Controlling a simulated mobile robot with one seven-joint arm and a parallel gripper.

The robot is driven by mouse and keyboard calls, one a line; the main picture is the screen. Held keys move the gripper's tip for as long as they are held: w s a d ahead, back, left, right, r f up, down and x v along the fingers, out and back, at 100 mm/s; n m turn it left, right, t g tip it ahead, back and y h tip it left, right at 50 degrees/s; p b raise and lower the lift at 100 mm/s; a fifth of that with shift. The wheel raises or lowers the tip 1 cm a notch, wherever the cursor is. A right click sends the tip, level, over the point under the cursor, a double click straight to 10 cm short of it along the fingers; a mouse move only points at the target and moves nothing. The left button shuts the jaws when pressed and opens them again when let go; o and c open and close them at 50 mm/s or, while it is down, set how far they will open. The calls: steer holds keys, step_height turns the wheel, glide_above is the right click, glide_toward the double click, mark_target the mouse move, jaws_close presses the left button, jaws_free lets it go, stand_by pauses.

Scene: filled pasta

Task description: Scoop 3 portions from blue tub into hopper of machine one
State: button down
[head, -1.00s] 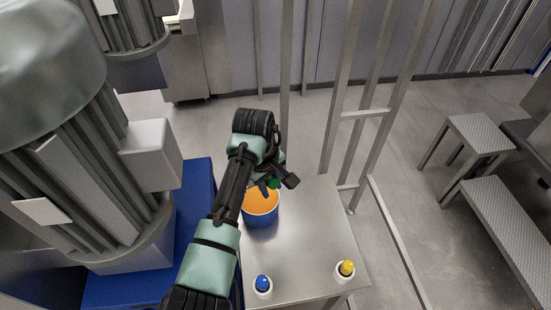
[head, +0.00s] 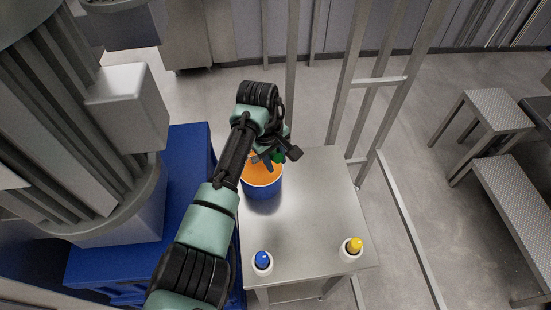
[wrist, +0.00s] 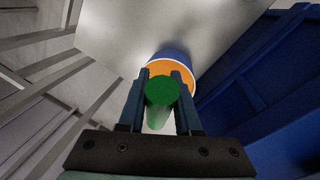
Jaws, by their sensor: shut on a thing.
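In the wrist view my gripper (wrist: 160,88) is shut on a green-ended handle (wrist: 161,91), likely the scoop's. The hopper of machine one cannot be made out for sure; large grey machinery (head: 75,130) fills the left.
A blue-capped bottle (head: 262,262) and a yellow-capped bottle (head: 351,248) stand at the front of the steel table (head: 310,215). A blue bin or base (head: 190,180) lies left of it. Metal frame posts (head: 345,90) rise behind the table.

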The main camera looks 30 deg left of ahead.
mark_target(275, 153)
step_height(275, 153, down, 7)
steer(key=b, duration=0.4)
steer(key=shift+r, duration=0.2)
stand_by(0.7)
step_height(275, 153, up, 10)
steer(key=p, duration=0.9)
steer(key=shift+f, duration=0.25)
